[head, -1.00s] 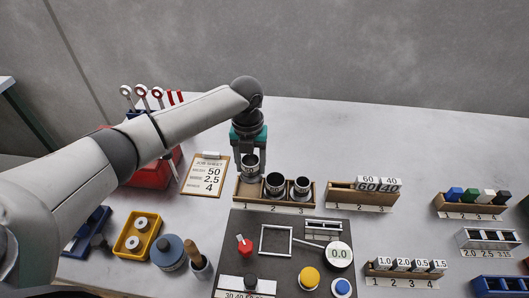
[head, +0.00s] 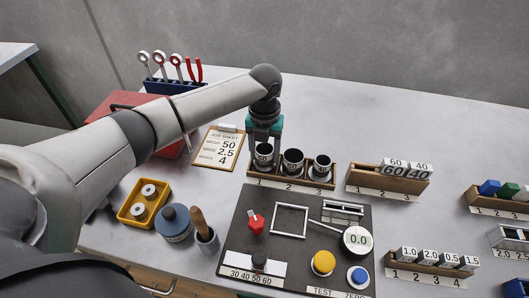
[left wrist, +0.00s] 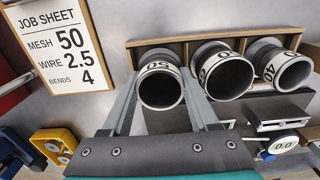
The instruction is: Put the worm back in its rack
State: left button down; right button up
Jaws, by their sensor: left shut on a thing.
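The worm rack (head: 291,181) is a wooden tray with slots marked 1, 2 and 3. My left gripper (head: 264,152) points down over slot 1, shut on a dark hollow cylinder, the worm (head: 264,160), with a white band. In the left wrist view this worm (left wrist: 160,90) sits between the two fingers, its band reading 50 upside down. It stands in line with two like worms, the middle one (head: 293,162) in slot 2 and the right one (head: 322,168) in slot 3. Whether its base touches the rack floor is hidden. My right gripper is out of view.
A job sheet (head: 219,148) lies left of the rack, reading mesh 50, wire 2.5, bends 4. The dark machine board (head: 285,260) lies in front. Another wooden rack (head: 385,184) stands to the right. The table behind the racks is clear.

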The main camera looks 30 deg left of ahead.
pick_arm(q)
jog(key=shift+f, duration=0.4)
jog(key=shift+r+p, duration=0.25)
jog(key=shift+p, duration=0.1)
jog(key=shift+f, duration=0.1)
jog(key=shift+c, duration=0.4)
grip_release()
jog(key=shift+f, duration=0.1)
notch_tip(320, 180, up, 16)
jog(key=p, duration=0.2)
jog(key=shift+f, duration=0.25)
